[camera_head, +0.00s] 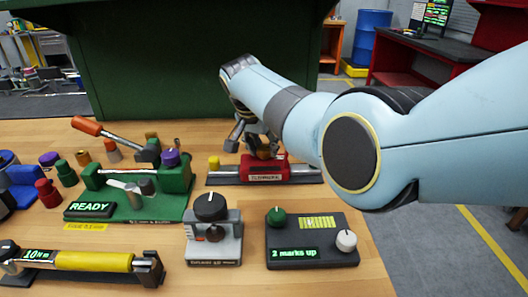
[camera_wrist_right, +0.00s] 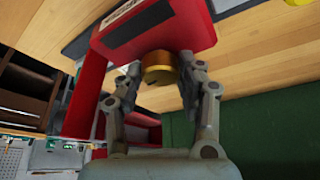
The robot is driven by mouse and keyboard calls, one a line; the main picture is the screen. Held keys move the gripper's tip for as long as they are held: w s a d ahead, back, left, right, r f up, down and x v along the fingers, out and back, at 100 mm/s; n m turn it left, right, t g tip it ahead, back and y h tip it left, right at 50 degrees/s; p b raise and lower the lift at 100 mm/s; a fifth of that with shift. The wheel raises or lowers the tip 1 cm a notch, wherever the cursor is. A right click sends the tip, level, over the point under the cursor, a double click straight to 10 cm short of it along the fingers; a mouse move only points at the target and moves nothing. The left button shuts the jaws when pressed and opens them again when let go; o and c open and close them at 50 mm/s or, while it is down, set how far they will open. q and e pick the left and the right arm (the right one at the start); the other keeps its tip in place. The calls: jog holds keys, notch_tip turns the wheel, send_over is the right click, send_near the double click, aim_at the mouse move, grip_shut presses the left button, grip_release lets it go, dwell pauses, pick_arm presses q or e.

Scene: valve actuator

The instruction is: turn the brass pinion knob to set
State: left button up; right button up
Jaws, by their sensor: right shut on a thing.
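The brass pinion knob (camera_wrist_right: 159,66) is on the red block (camera_wrist_right: 176,27) in the right wrist view. My right gripper (camera_wrist_right: 161,75) has one finger on each side of the knob and is shut on it. In the head view my right gripper (camera_head: 257,138) reaches down over the red block (camera_head: 264,174), which sits on a dark rail; the knob is mostly hidden by the fingers there. A black box (camera_head: 312,239) in front shows the green text "2 marks up" and a yellow scale. My left gripper is not in view.
A grey unit with a black knob (camera_head: 210,207) stands left of the black box. A green fixture (camera_head: 128,204) reading "READY" and a yellow-handled torque tool (camera_head: 92,262) are further left. A yellow peg (camera_head: 214,162) stands at the rail's left end.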

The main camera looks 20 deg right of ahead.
jog(key=shift+m+b, duration=0.55)
jog(key=shift+m, duration=0.25)
jog(key=shift+g, duration=0.3)
jog(key=o, duration=1.2)
jog(key=shift+c, duration=0.2)
jog(key=shift+a+r, duration=0.1)
jog(key=v, duration=0.7)
jog(key=shift+a+r, duration=0.1)
jog(key=shift+a, duration=0.05)
